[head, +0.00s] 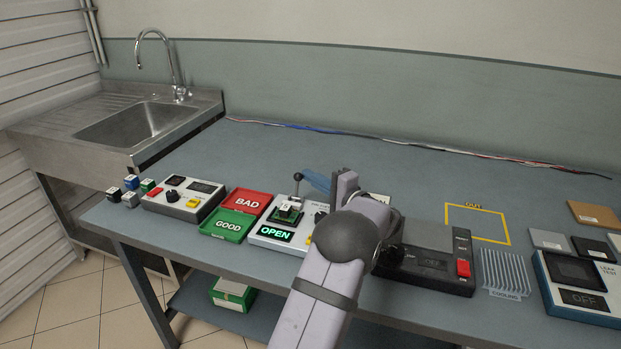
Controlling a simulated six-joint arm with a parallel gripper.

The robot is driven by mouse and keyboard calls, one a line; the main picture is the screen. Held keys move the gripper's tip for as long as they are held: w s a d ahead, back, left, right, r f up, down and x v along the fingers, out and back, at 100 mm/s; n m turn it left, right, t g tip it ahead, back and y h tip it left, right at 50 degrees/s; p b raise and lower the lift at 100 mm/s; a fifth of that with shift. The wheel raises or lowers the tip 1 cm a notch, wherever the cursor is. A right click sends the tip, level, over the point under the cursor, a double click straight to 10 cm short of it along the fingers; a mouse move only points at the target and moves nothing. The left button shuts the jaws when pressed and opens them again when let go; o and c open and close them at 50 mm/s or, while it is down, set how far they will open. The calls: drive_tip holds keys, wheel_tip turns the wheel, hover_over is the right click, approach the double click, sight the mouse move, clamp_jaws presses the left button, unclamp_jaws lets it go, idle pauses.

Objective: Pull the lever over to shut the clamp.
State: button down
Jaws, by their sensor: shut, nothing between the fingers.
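The clamp station is a pale box (258,229) on the bench, with a lit green display reading OPEN. A small dark green fixture (286,215) with a white-labelled piece sits on top of it. The lever (297,186) stands roughly upright behind the fixture, with a dark ball knob at its top. My gripper (308,176) reaches in from the right, its blue fingers shut and empty. The fingertips are close to the right of the knob in the picture; I cannot tell whether they touch it. My arm hides the station's right part.
Red BAD (249,202) and green GOOD (229,224) trays lie left of the station. A control box (184,198) stands farther left. A dark unit with a red switch (436,265) stands right of my arm. Cables run along the back; the bench behind is clear.

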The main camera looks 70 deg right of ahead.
drive_tip(key=b+v, duration=0.2)
drive_tip(key=v, duration=0.7)
drive_tip(key=shift+s+a+r+b, duration=0.1)
drive_tip(key=shift+s+a+b, duration=0.05)
drive_tip(key=shift+b, duration=0.25)
drive_tip(key=shift+r+p, duration=0.2)
drive_tip(key=shift+p, duration=0.7)
drive_tip(key=p, duration=0.2)
drive_tip(key=shift+d+r+m+p, duration=0.15)
drive_tip(key=shift+d+m+p, duration=0.15)
drive_tip(key=shift+m+p, duration=0.1)
drive_tip(key=shift+p, duration=0.5)
drive_tip(key=shift+d+p, duration=0.1)
drive_tip(key=shift+p, duration=0.35)
drive_tip(key=shift+f+m+g+p, duration=0.3)
drive_tip(key=shift+f+p, duration=0.05)
drive_tip(key=shift+p, duration=0.25)
drive_tip(key=shift+d, duration=0.1)
drive_tip(key=shift+p+x, duration=0.95)
drive_tip(key=shift+x, duration=4)
